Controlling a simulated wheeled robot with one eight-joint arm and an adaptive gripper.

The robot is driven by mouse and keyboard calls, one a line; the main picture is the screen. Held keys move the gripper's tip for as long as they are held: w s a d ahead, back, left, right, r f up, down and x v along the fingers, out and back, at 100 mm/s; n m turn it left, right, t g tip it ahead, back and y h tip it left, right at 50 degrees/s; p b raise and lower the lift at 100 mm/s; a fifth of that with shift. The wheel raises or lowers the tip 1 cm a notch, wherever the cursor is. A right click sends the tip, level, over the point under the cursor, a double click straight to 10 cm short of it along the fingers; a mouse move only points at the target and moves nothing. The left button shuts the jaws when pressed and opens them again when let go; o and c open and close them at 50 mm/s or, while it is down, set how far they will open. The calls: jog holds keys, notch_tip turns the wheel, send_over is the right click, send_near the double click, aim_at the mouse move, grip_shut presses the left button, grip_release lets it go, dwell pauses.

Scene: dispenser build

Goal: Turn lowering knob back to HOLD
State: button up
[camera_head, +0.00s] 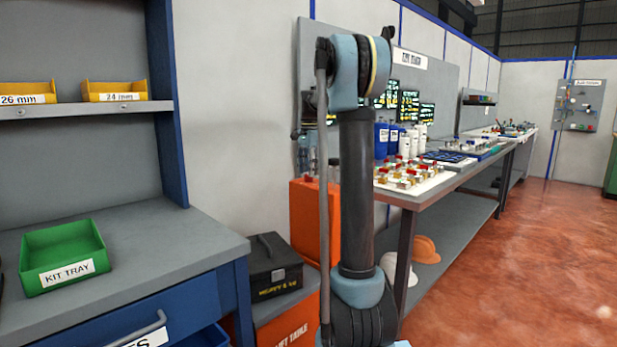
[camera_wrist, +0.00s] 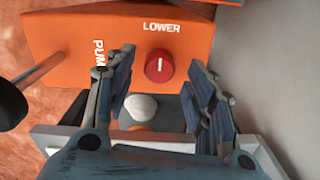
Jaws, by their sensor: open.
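The lowering knob (camera_wrist: 159,67) is a round red knob with a small white mark on it, on an orange housing under the word LOWER in the wrist view. My gripper (camera_wrist: 162,58) is open, with one finger on each side of the knob in the picture. I see a gap between each finger and the knob; I cannot tell how far the fingertips are from the housing. No HOLD label is readable. In the head view the orange lift table (camera_head: 292,325) stands behind my arm, and my gripper and the knob are not visible there.
A pump lever (camera_wrist: 45,75) with a black end sticks out at the left, beside a partly covered PUMP label. A grey wall stands close at the right in the wrist view. A black case (camera_head: 272,268) sits on the lift table. A workbench (camera_head: 455,180) runs to its right.

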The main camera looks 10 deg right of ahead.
jog(key=shift+f, duration=1.2)
jog(key=shift+c, duration=0.6)
jog(key=c, duration=1)
jog(key=shift+o, duration=0.2)
